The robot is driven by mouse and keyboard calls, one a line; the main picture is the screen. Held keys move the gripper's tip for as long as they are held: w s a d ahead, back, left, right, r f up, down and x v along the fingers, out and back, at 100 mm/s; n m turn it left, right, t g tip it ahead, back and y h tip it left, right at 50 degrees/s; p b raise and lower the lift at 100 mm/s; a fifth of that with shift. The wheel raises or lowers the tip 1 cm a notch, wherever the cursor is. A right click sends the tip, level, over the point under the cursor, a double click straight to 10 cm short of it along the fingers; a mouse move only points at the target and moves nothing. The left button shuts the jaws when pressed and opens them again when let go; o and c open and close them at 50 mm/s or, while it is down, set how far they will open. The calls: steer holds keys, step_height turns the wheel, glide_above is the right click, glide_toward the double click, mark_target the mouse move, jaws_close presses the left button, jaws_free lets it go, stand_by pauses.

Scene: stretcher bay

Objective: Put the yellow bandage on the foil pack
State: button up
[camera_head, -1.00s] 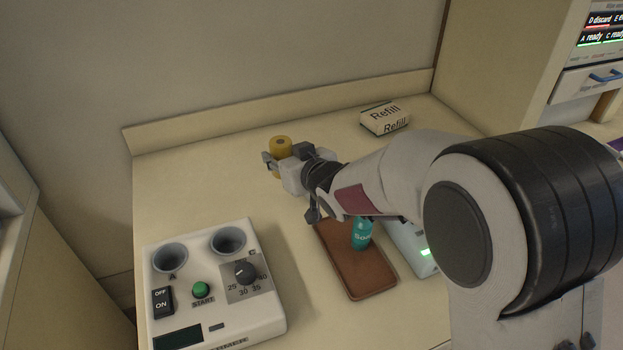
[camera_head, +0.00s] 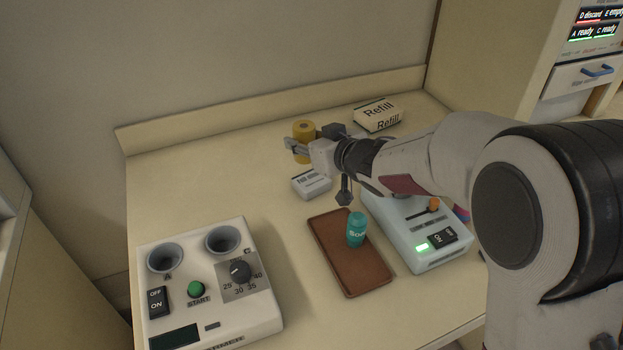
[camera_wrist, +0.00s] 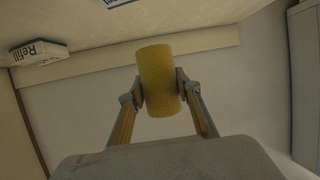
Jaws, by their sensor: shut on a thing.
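The yellow bandage (camera_head: 303,129) is a roll held between the two fingers of my gripper (camera_head: 310,142), near the back of the counter. It also shows upright between the fingertips in the wrist view (camera_wrist: 158,72). The gripper is shut on it. A small pale pack with dark print (camera_head: 312,184), seemingly the foil pack, lies on the counter, nearer the camera than the bandage. Its edge shows at the top of the wrist view (camera_wrist: 117,2). Nothing is seen on top of it. The gap between bandage and counter is hard to judge.
A white Refill box (camera_head: 377,114) lies behind my wrist. A brown tray (camera_head: 349,270) holds a teal bottle (camera_head: 356,229). A pale device (camera_head: 428,225) stands right of it, and a control unit (camera_head: 208,280) front left. The counter's left middle is clear.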

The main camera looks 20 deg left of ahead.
glide_above(305, 191)
steer(key=shift+w+f, duration=0.15)
steer(key=shift+f, duration=3)
steer(key=shift+f, duration=1.85)
steer(key=shift+f, duration=0.1)
steer(key=o, duration=1.1)
